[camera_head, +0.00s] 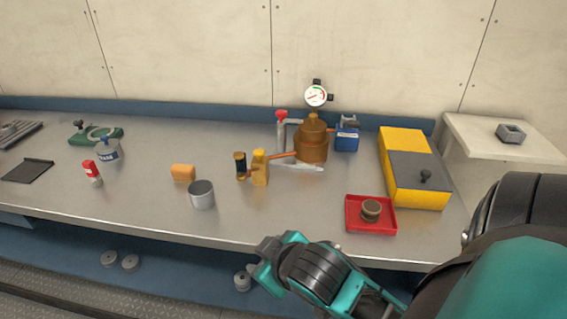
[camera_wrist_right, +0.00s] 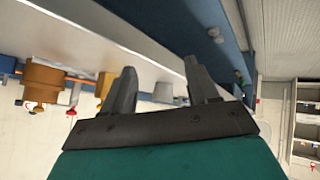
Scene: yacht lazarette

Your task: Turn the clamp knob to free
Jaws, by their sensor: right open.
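A red knob (camera_head: 282,115) tops an upright grey post beside a copper-brown vessel (camera_head: 311,143) at the back middle of the bench; I take it for the clamp knob, but no marking is readable. A small red knob (camera_wrist_right: 72,112) also shows at the left of the right wrist view, near the brown vessel (camera_wrist_right: 43,82). My right gripper (camera_wrist_right: 160,68) is open with nothing between its fingers. In the head view my right gripper (camera_head: 266,252) is at the bench's front edge, well in front of the knob and apart from it. My left gripper is not in view.
A round gauge (camera_head: 316,95) stands above the vessel. A yellow box (camera_head: 404,141) with a grey panel stands right.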

